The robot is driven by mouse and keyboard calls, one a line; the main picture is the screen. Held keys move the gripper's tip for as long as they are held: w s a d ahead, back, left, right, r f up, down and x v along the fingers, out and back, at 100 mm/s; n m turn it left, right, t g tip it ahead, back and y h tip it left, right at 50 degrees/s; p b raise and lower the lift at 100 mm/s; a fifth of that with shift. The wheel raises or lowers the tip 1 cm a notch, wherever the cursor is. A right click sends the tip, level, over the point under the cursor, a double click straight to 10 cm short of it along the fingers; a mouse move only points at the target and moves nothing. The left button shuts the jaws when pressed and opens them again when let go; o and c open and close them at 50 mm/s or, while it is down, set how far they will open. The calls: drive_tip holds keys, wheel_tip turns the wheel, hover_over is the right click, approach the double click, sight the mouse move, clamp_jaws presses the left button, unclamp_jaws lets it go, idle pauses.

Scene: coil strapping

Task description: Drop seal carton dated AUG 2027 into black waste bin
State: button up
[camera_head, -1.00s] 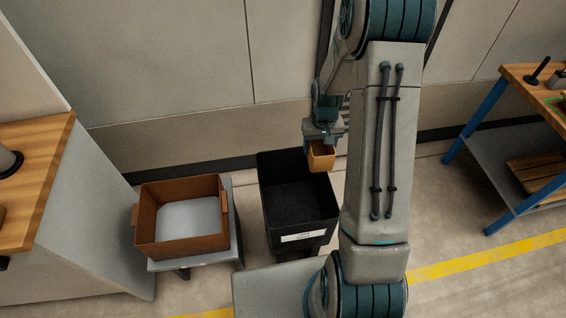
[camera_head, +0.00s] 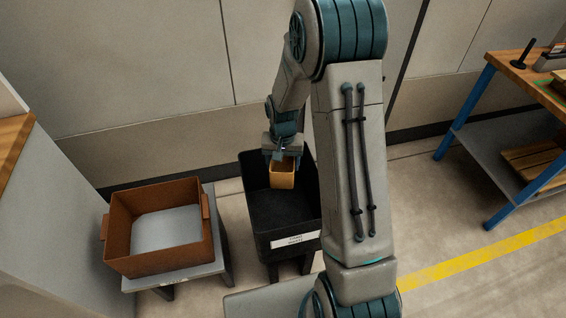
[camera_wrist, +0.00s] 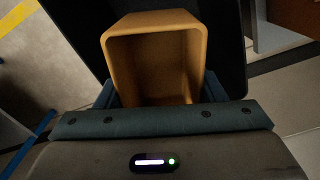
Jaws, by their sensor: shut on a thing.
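A small yellow-orange open carton (camera_head: 283,176) is held in my gripper (camera_head: 283,158). In the wrist view the carton (camera_wrist: 152,60) sits between the blue-grey fingers (camera_wrist: 158,95), its open side facing the camera; no date can be read on it. In the head view the carton appears over the bin's opening. In the wrist view the dark bin (camera_wrist: 222,40) lies behind and around the carton.
A brown open box (camera_head: 128,250) with a pale bottom stands on a low grey stand (camera_head: 215,262) left of the bin. A wall (camera_head: 150,80) is close behind. A blue-legged workbench (camera_head: 470,105) is at the right. Floor between bin and bench is mostly clear.

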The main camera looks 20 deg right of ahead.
wheel_tip(320, 180, down, 24)
drive_tip(key=b, duration=1.8)
drive_tip(key=shift+f, duration=0.2)
drive_tip(key=shift+f, duration=0.2)
drive_tip(key=shift+f+b, duration=1.8)
drive_tip(key=shift+f, duration=0.5)
drive_tip(key=o, duration=1.1)
drive_tip(key=shift+r, duration=0.1)
wheel_tip(320, 180, up, 14)
drive_tip(key=p, duration=0.5)
